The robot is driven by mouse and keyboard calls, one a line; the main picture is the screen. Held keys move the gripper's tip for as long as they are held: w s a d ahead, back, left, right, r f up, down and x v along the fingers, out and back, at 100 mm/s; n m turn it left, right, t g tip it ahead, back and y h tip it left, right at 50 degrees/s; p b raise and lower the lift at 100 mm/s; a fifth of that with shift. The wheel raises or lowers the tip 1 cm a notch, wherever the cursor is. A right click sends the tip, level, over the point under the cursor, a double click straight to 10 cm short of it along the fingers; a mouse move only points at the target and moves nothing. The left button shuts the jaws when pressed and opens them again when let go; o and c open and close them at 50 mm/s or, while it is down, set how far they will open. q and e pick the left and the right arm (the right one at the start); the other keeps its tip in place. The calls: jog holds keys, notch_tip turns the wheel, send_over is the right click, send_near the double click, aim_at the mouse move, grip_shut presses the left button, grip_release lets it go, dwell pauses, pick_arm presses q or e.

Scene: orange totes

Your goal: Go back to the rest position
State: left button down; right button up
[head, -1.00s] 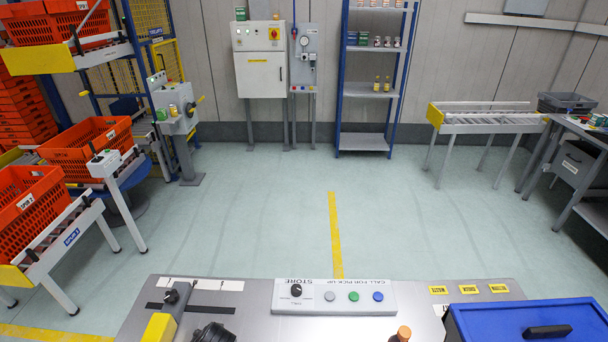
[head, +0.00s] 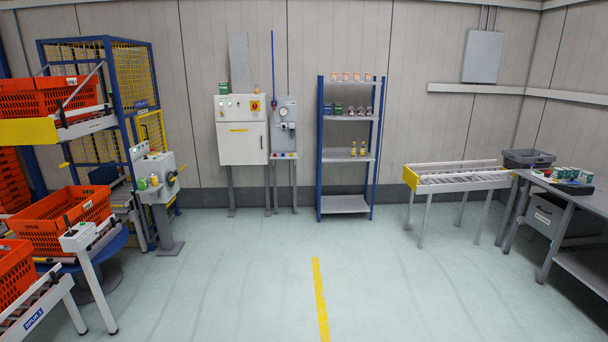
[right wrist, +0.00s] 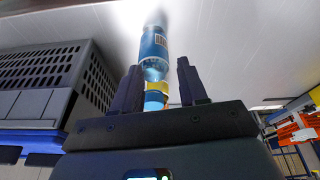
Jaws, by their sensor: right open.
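My right gripper (right wrist: 157,68) shows in the right wrist view, with its two dark fingers apart. A bottle with a blue label and a barcode (right wrist: 154,46) shows in line with the gap between the fingers. A yellow and blue part shows below it, and its lower end is hidden by the gripper body. The bottle seems to be beyond the fingers; I cannot tell how far. Neither gripper is in the head view, and my left gripper shows nowhere.
A grey slatted crate (right wrist: 50,80) is left of the right gripper. The head view shows orange totes (head: 62,222) at left, a blue shelf rack (head: 345,204), a roller conveyor (head: 460,178) and a grey table (head: 580,200) at right. The middle floor is clear.

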notch_tip(320, 180, up, 23)
jog(key=p, duration=2.1)
jog(key=shift+a, duration=0.15)
